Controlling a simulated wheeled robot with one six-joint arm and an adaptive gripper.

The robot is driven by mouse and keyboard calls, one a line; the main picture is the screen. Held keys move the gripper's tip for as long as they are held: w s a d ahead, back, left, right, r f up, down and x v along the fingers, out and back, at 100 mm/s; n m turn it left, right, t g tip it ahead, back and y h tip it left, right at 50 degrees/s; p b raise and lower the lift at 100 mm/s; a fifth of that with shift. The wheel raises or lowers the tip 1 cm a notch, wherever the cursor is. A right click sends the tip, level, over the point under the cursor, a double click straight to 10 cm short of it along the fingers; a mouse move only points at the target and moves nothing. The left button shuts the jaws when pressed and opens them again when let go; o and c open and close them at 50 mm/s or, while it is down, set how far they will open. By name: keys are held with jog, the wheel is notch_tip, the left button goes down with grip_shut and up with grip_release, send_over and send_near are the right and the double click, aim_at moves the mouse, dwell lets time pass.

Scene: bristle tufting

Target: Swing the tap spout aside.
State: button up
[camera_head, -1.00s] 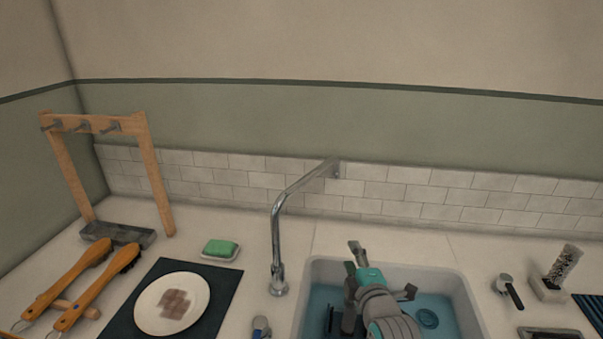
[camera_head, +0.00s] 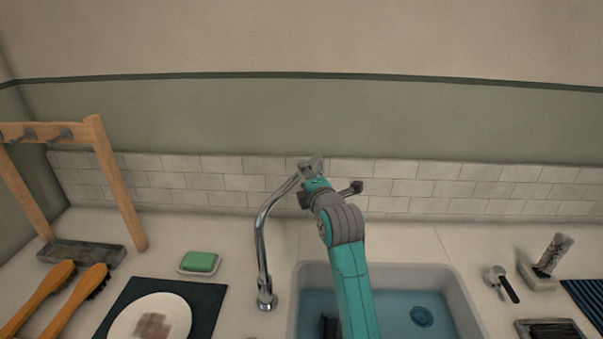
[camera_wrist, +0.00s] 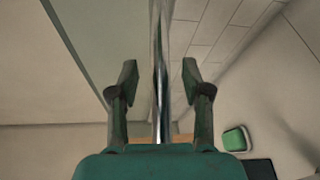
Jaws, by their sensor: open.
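The chrome tap spout (camera_head: 261,240) rises from its base (camera_head: 265,301) on the counter, left of the sink, and bends up to the right towards the tiled wall. My gripper (camera_head: 312,170) is at the upper end of the spout and hides its tip. In the wrist view the spout (camera_wrist: 160,60) runs upright through the middle of the picture. My gripper (camera_wrist: 160,78) is open there, with one finger on each side of the pipe and a visible gap on both sides. I cannot tell how deep the pipe lies between the fingers.
The sink (camera_head: 454,300) holds blue water below my arm. A green sponge (camera_head: 199,261), a plate (camera_head: 150,318), brushes (camera_head: 40,300) and a wooden rack (camera_head: 118,185) stand to the left. A small holder (camera_head: 540,278) is at the right.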

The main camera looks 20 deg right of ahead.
jog(key=shift+w+f, duration=0.15)
jog(key=shift+w, duration=0.8)
jog(key=shift+w+f, duration=0.15)
jog(key=shift+w, duration=0.75)
jog(key=shift+c, duration=0.2)
grip_shut()
